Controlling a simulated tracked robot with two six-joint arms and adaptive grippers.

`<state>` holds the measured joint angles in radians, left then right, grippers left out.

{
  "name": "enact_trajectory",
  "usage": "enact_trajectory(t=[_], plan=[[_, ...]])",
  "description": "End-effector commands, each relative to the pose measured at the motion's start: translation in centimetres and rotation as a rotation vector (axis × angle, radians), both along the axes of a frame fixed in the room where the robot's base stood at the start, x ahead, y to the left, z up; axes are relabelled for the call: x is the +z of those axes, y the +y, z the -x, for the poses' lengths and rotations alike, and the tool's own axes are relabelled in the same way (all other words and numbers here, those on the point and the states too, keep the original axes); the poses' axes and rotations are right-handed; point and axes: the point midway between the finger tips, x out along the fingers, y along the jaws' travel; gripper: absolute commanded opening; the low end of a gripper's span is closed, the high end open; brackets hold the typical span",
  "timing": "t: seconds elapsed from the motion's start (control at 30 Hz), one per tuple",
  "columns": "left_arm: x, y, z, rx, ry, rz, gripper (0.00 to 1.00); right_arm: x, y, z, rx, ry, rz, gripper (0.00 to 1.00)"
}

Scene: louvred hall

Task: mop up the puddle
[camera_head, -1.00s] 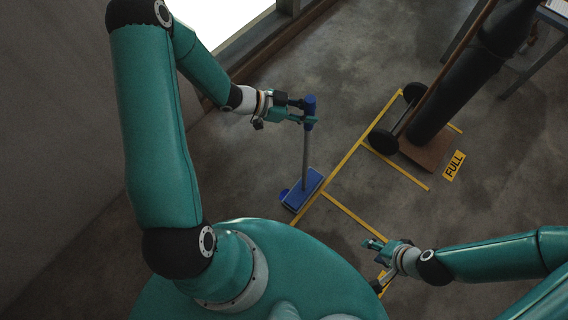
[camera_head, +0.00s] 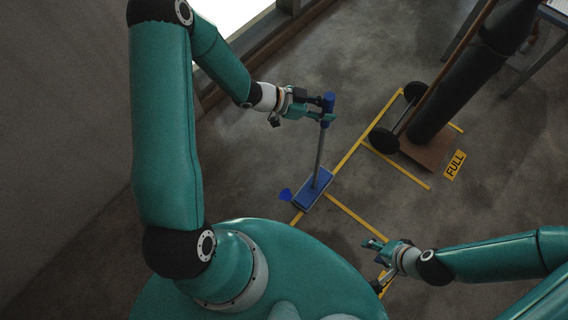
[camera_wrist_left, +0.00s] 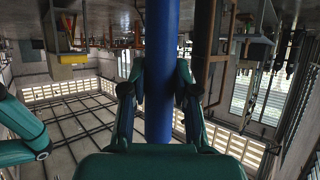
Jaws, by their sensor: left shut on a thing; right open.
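A mop with a blue grip (camera_head: 328,103), a grey pole (camera_head: 319,155) and a flat blue head (camera_head: 312,190) stands slightly tilted, its head down at the floor. My left gripper (camera_head: 322,108) is shut on the mop's grip, near the top of the pole. In the left wrist view the blue grip (camera_wrist_left: 161,70) runs between the fingers. A small blue patch (camera_head: 286,195), which looks like part of the puddle, lies just left of the mop head. I cannot tell whether the head covers more of it. My right gripper (camera_head: 373,244) is open and empty.
Yellow floor lines (camera_head: 350,207) run under and beside the mop head. A hand truck with black wheels (camera_head: 383,141) and a dark cylinder (camera_head: 447,95) stands to the right, near a yellow FULL sign (camera_head: 455,165). Floor left of the mop is clear up to the wall.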

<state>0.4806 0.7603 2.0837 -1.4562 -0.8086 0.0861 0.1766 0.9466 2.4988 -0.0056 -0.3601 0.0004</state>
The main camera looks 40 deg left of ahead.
Motion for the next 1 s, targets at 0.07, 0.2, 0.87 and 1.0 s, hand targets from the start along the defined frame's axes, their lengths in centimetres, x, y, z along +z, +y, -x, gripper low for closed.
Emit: enact_trajectory(t=[0.07,0.2,0.87,1.0], plan=[[0.2,0.7,0.6,0.002,-0.002,0.002,0.0,0.3,0.0,0.0,0.0,0.0,0.0,0.49],[0.2,1.9,1.9,0.004,-0.003,0.002,0.0,0.6,0.0,0.0,0.0,0.0,0.0,0.49],[0.0,7.4,7.9,0.002,-0.002,0.002,0.0,2.2,0.0,0.0,0.0,0.0,0.0,0.49],[-0.1,8.7,9.1,0.003,-0.002,0.001,0.0,2.6,0.0,0.0,0.0,0.0,0.0,0.49]])
